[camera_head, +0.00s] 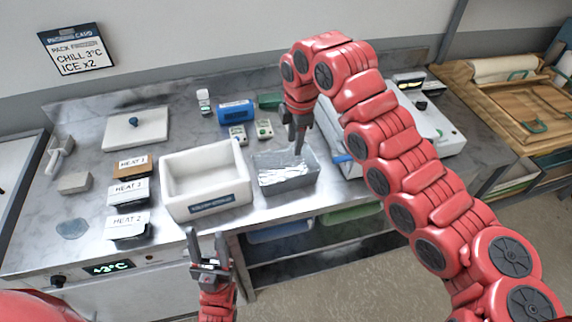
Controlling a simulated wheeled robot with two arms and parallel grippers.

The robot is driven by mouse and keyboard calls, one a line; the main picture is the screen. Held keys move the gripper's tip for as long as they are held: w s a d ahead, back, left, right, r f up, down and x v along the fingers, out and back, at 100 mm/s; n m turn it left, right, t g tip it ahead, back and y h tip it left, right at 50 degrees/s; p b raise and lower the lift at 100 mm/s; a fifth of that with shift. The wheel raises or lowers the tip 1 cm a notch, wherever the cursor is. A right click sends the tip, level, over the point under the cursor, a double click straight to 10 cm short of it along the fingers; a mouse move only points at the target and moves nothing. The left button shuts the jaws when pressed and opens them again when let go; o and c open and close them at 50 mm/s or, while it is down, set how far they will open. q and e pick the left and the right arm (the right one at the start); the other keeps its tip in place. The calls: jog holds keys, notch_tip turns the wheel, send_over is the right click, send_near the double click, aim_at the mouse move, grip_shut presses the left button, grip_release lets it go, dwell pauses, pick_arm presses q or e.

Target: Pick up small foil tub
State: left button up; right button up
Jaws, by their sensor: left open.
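A grey open tub (266,181) with crumpled silver foil in it stands near the front edge of the steel counter, right of the white box. I cannot tell whether this is the small foil tub of the task or a bin with foil inside. My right gripper (299,148) points down over the back of this tub; its fingers look close together, and their grip is unclear. My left gripper (207,242) is open and empty, in front of the counter below the white box.
A white open box (175,205) stands left of the grey tub. Several labelled HEAT packs (128,192) lie further left, near a small grey block (75,182). Blue (236,110) and green items lie behind. A white appliance (432,125) stands right, partly behind my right arm.

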jog(key=p, duration=0.1)
send_over(291, 184)
notch_tip(291, 184, down, 12)
notch_tip(291, 184, down, 5)
jog(key=p, duration=0.3)
jog(key=shift+r+p, duration=0.15)
jog(key=shift+p, duration=0.2)
jog(key=shift+f, duration=0.3)
grip_shut()
dwell(0.9)
